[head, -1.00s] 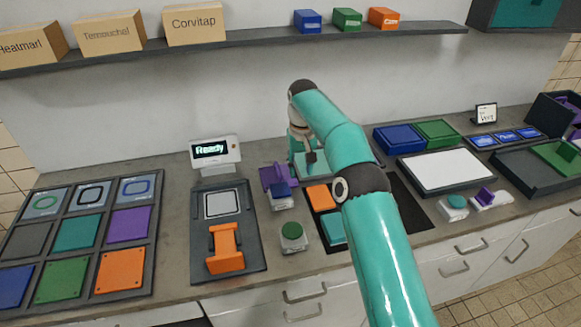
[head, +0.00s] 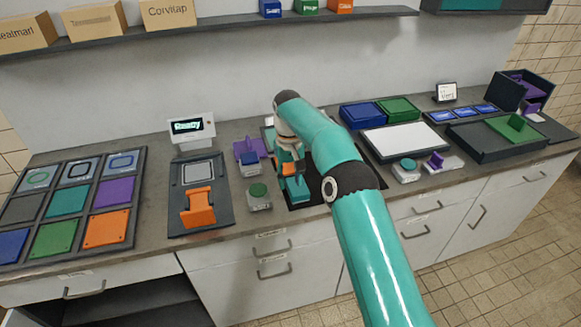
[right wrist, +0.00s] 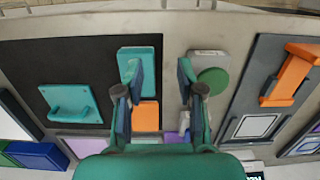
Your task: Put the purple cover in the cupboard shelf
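I cannot tell for sure which purple thing is the cover. A flat purple square (head: 114,191) lies in the tile tray at left, and a purple bracket-like piece (head: 249,150) stands near the middle. In the right wrist view a pale purple plate (right wrist: 85,147) lies at the mat's edge. An open dark cupboard shelf (head: 150,298) shows under the counter at lower left. My right gripper (head: 292,168) is over the dark mat. In the right wrist view its fingers (right wrist: 158,80) are apart, with the left one overlapping a teal piece (right wrist: 135,64). My left gripper is not in view.
A device with an orange handle (head: 198,207) and a green-button box (head: 258,196) stand left of my right gripper. A white-topped pad (head: 414,141), blue and green boxes and a dark tray (head: 480,143) are at right. A wall shelf (head: 220,26) runs above.

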